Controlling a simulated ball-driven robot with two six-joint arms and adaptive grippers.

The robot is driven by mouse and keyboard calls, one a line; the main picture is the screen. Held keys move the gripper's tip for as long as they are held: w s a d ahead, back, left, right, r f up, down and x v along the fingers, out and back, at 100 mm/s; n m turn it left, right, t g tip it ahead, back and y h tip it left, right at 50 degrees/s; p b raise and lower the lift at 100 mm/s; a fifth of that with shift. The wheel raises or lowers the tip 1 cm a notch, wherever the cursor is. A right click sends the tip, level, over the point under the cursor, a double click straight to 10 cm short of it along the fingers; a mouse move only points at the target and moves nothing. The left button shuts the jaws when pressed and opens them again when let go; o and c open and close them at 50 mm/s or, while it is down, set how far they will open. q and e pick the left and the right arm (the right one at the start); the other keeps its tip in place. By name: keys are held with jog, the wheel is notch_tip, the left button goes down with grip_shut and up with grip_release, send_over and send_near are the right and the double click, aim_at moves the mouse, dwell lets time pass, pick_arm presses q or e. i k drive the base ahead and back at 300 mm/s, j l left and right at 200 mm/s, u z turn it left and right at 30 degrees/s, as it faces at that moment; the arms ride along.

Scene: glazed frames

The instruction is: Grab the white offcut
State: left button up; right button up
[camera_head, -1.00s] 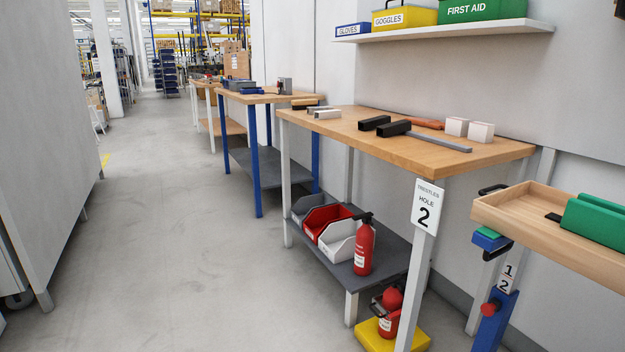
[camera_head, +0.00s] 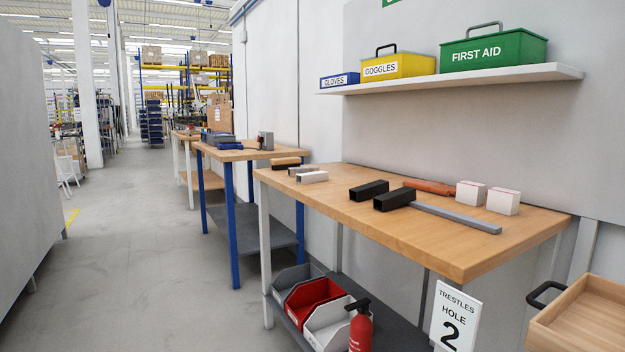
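A short white square-section offcut (camera_head: 312,177) lies near the left end of the wooden workbench (camera_head: 400,232). A light grey offcut (camera_head: 300,170) lies just behind it, and a dark piece (camera_head: 287,166) lies behind that. Two black hollow offcuts (camera_head: 369,190) (camera_head: 394,199) lie to the right, with a long grey bar (camera_head: 455,217) next to the nearer one. Two white blocks (camera_head: 470,194) (camera_head: 503,201) with thin red lines stand at the bench's right. Neither of my grippers is in view.
A shelf (camera_head: 450,78) with gloves, goggles and first-aid boxes hangs above the bench. Bins (camera_head: 312,298) and a fire extinguisher (camera_head: 360,330) stand on the lower shelf. A wooden tray (camera_head: 585,320) is at the lower right. The aisle floor (camera_head: 150,250) on the left is clear.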

aim_at(310, 177)
jog(key=i+j+z, duration=0.15)
jog(key=i+j, duration=0.6)
